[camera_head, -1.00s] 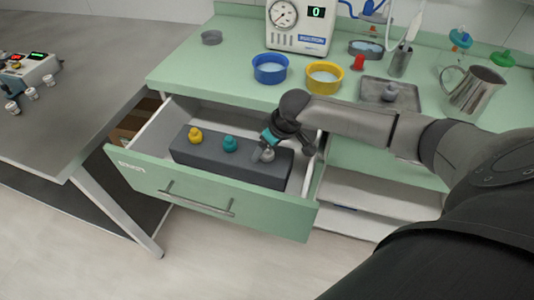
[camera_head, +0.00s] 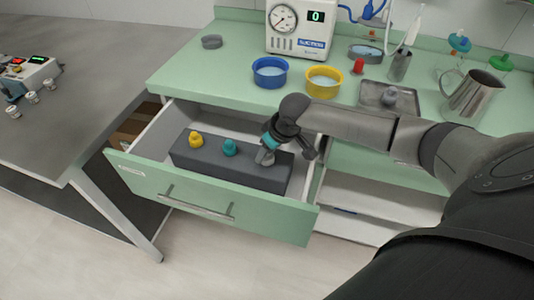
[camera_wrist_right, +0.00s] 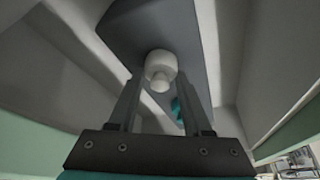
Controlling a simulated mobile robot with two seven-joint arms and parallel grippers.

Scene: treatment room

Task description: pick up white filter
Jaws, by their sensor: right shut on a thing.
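The white filter (camera_wrist_right: 161,66) is pale, with a wide round body and a narrower knob. It sits between the fingertips of my right gripper (camera_wrist_right: 160,80) in the right wrist view. In the head view my right gripper (camera_head: 266,155) reaches into the open drawer, at the right end of the dark grey block (camera_head: 235,170), and is shut on the filter. The fingers mostly hide the filter there. I cannot tell whether it is clear of the block. My left gripper is not in view.
A yellow filter (camera_head: 195,139) and a teal filter (camera_head: 229,147) stand on the block. The green drawer front (camera_head: 210,203) and side walls surround it. Above, the green counter holds a blue bowl (camera_head: 270,72), a yellow bowl (camera_head: 323,81), a metal tray (camera_head: 372,102) and a steel jug (camera_head: 473,97).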

